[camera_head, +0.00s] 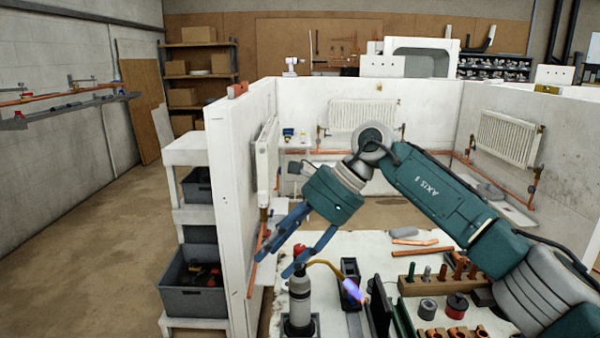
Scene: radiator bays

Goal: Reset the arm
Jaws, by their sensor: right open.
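My right arm (440,190) comes in from the right, bent at a raised wrist. My right gripper (275,263) points down and left, with its two blue-grey fingers apart and nothing between them. It hangs above the left end of the white workbench, near the white partition. A grey bottle (299,299) with a red top stands upright below and just right of the fingertips. I cannot tell how much room is between them. My left gripper is not in view.
The white workbench (385,262) holds copper pipes (415,250), a brown block with upright tools (440,284) and a black-and-red roll (456,306). A partition wall (232,215) stands at left, beside shelves with grey bins (192,287). Radiators (362,113) hang behind. The floor at left is clear.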

